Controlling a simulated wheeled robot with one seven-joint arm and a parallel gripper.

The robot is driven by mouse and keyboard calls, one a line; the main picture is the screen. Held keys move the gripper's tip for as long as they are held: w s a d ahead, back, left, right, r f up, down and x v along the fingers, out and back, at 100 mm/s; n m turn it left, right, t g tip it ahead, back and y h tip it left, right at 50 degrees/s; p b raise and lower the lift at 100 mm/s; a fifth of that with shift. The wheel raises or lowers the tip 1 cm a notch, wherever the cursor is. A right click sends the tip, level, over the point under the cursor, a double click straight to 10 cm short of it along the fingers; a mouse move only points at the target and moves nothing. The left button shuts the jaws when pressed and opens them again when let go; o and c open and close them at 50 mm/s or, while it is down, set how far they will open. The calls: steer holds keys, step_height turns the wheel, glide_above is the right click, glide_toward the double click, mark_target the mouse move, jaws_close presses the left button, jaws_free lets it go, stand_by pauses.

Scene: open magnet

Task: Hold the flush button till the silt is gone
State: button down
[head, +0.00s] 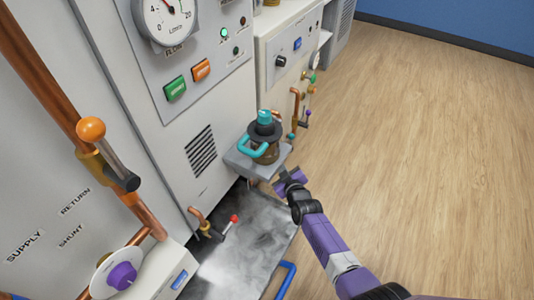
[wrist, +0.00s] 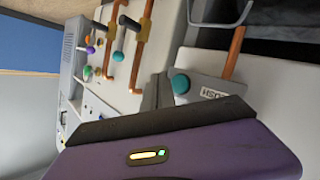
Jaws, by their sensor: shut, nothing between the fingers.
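The flush button is a round teal knob (wrist: 180,84) on a light plate with partly hidden lettering in the wrist view. My gripper (wrist: 157,92) is shut and empty, its grey fingertips just left of the button; I cannot tell whether they touch it. In the head view my gripper (head: 281,183) is at the front edge of a grey shelf (head: 243,163). On the shelf stands a filter with a dark collar, teal cap (head: 264,116), teal handle and brownish bowl (head: 266,153). Silt inside cannot be made out. The button is hidden in the head view.
A dial gauge (head: 167,15) and green (head: 175,88) and orange buttons (head: 201,69) are on the cabinet. An orange-knobbed lever (head: 91,129), a red-tipped lever (head: 234,219) and copper pipes stick out. The wooden floor (head: 420,140) on the right is clear.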

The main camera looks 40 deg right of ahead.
steer(key=shift+w+a+p, duration=0.4)
steer(key=shift+w+p, duration=0.4)
steer(key=shift+p, duration=0.05)
steer(key=shift+w, duration=0.1)
stand_by(1.5)
steer(key=shift+w+a, duration=0.15)
steer(key=shift+w, duration=0.1)
steer(key=shift+w+a, duration=0.25)
steer(key=shift+w, duration=0.35)
stand_by(4.7)
